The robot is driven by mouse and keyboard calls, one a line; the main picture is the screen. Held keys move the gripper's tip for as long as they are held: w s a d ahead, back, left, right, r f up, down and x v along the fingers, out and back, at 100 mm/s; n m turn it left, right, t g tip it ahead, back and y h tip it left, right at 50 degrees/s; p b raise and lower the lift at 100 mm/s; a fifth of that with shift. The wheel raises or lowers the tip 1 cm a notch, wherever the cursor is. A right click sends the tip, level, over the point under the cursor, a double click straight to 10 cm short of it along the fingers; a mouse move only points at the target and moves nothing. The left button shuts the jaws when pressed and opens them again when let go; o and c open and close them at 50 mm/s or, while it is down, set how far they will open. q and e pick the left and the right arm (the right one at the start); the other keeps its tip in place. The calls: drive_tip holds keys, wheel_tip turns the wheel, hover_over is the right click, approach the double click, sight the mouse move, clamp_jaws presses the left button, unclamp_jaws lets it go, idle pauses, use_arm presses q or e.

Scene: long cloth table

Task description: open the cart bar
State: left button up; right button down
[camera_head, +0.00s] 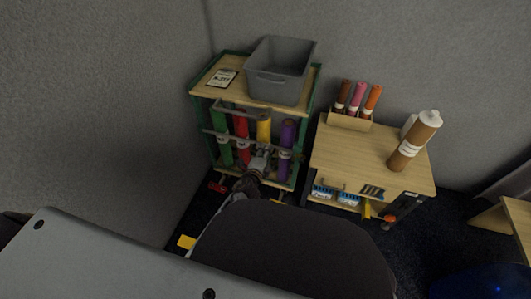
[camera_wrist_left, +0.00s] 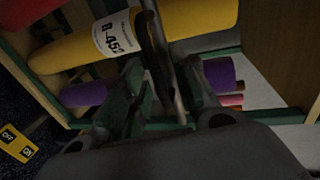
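The cart (camera_head: 202,93) has a wooden top and a green frame, and stands against the wall left of centre in the head view. Grey metal bars (camera_head: 222,134) cross its open front, before upright green, red, yellow and purple rolls. My left gripper (camera_head: 261,157) is at the cart's front, by the yellow and purple rolls. In the left wrist view, a thin grey bar (camera_wrist_left: 171,72) passes between the spread fingers of the left gripper (camera_wrist_left: 163,88). The fingers look apart, and contact with the bar is unclear. My right gripper is not in view.
A grey bin (camera_head: 277,75) and a label card (camera_head: 221,78) sit on the cart. To its right, a wooden cabinet (camera_head: 350,150) carries a holder with several coloured tubes (camera_head: 357,98) and a brown bottle (camera_head: 412,142). Walls stand close behind and left.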

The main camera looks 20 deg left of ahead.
use_arm(q)
clamp_jaws()
drive_tip(key=shift+s, duration=0.2)
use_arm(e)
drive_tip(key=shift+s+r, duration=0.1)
